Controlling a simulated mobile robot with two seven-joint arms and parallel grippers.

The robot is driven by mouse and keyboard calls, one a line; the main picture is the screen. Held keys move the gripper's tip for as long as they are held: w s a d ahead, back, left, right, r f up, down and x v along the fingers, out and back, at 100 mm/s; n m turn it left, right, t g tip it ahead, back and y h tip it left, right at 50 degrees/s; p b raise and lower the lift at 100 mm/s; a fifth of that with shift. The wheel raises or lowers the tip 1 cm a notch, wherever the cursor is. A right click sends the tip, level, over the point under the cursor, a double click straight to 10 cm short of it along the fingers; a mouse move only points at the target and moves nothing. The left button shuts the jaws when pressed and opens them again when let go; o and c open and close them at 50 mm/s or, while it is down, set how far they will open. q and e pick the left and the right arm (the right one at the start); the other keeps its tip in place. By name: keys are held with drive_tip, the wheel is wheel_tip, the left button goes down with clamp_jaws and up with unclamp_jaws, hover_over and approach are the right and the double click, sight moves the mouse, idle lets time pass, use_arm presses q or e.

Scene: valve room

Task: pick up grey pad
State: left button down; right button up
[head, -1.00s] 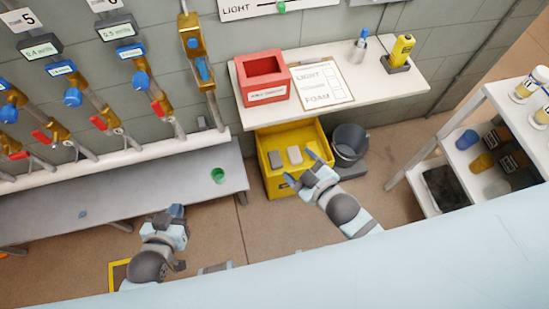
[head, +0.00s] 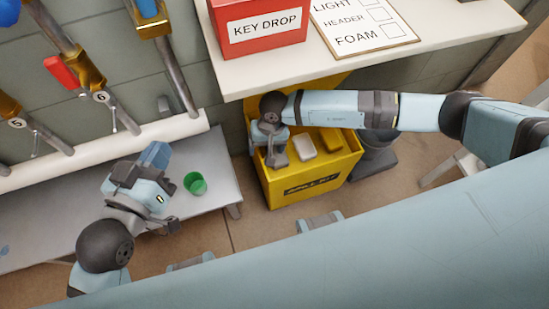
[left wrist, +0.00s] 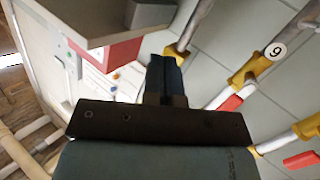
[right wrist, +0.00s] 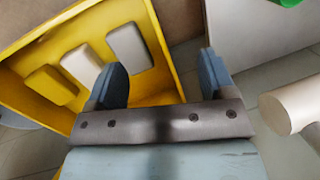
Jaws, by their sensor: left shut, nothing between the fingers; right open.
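The grey pad (right wrist: 130,47) lies in the yellow bin (right wrist: 158,45), the rightmost of three pads in the right wrist view. A whitish pad (right wrist: 82,63) and a yellow pad (right wrist: 50,85) lie beside it. My right gripper (right wrist: 160,78) is open and empty, its fingers apart near the bin's edge and the grey pad. In the head view my right wrist hides the grey pad; the whitish pad (head: 303,147) and yellow pad (head: 330,140) show. My left gripper (head: 155,155) is shut and empty over the grey bench, away from the bin.
A white shelf (head: 290,80) with a red key drop box (head: 262,30) and a clipboard (head: 362,25) overhangs the back of the bin. A green cup (head: 195,183) stands on the bench (head: 218,170). A dark bucket (head: 375,160) stands right of the bin.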

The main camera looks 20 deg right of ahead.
drive_tip(key=w+d+f+n+t+h, duration=0.1)
drive_tip(key=w+d+f+n+h, duration=0.1)
drive_tip(key=w+d, duration=0.2)
drive_tip(key=b, duration=0.4)
hover_over(276, 153)
wheel_tip(276, 153, down, 6)
drive_tip(key=shift+w+r, duration=0.1)
drive_tip(key=f+b, duration=0.1)
drive_tip(key=f, duration=0.1)
drive_tip(key=f+b, duration=0.2)
drive_tip(key=f, duration=0.1)
drive_tip(key=shift+w+d+f, duration=0.2)
drive_tip(key=shift+f, duration=0.35)
use_arm(q)
drive_tip(key=w+m, duration=0.1)
drive_tip(key=w+a+m+t+h, duration=0.1)
drive_tip(key=m, duration=0.1)
drive_tip(key=w+m+t, duration=0.1)
drive_tip(key=shift+w+a+h, duration=0.2)
drive_tip(key=shift+a+h, duration=0.1)
drive_tip(key=shift+a, duration=0.05)
use_arm(e)
drive_tip(key=shift+r, duration=0.1)
drive_tip(key=c, duration=0.8)
drive_tip(key=shift+o, duration=0.2)
use_arm(q)
drive_tip(key=shift+d+r, duration=0.1)
